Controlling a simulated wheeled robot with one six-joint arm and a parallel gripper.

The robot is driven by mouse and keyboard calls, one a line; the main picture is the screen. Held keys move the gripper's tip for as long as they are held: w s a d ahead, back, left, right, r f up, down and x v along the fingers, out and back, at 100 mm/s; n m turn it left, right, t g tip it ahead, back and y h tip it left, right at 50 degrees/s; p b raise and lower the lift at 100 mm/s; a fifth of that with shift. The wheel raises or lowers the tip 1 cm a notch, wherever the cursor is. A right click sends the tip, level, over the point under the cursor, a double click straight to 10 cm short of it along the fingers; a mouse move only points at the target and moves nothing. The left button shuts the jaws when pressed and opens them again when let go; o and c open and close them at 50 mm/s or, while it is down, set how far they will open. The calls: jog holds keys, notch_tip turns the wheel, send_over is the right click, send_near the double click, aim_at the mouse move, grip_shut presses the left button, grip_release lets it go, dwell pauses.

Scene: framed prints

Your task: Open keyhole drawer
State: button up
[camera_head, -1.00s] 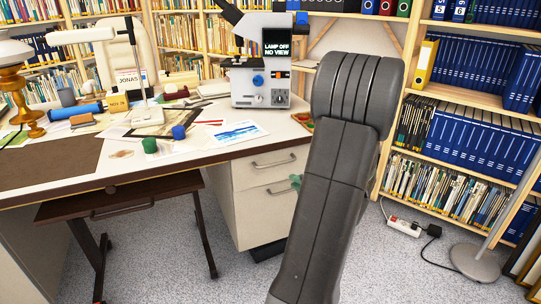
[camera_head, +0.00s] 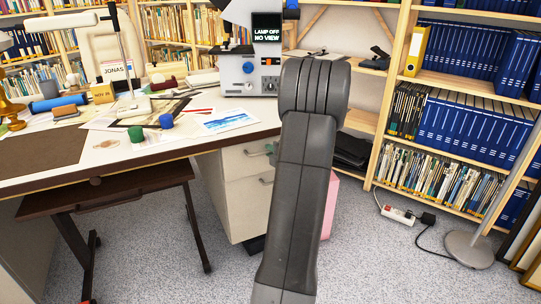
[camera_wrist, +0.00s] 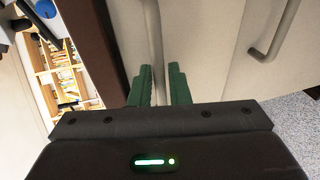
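The pale drawer cabinet (camera_head: 232,205) stands under the desk's right end, with two drawer fronts showing. The upper drawer (camera_head: 238,163) has a metal bar handle (camera_head: 257,151), partly hidden by my arm. The lower drawer (camera_head: 240,190) has a similar handle (camera_head: 266,181). Both look closed. No keyhole can be made out. My gripper's green fingertips (camera_wrist: 160,80) straddle a handle bar (camera_wrist: 156,35) in the wrist view, one finger on each side, with a narrow gap. Whether they press on it is unclear.
The desk (camera_head: 170,148) above the cabinet carries papers and an instrument (camera_head: 248,70). A lower table (camera_head: 120,195) stands at left. A pink object (camera_head: 329,205) is behind my arm. Bookshelves, a power strip (camera_head: 398,215) and a lamp base (camera_head: 468,249) are at right. Carpet is clear in front.

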jog(key=shift+w+a, duration=0.2)
jog(key=shift+w, duration=0.1)
grip_shut()
jog(key=shift+s, duration=0.1)
jog(key=s+f+p+v, duration=0.1)
jog(key=f+p+v, duration=0.1)
jog(key=v, duration=0.9)
jog(key=s+a+f+p+v, duration=0.1)
jog(key=p+v, duration=0.4)
jog(key=v, duration=0.6)
jog(key=s+a+f+p+v, duration=0.1)
jog(key=f+p+v, duration=0.3)
jog(key=v, duration=0.7)
jog(key=shift+s, duration=0.3)
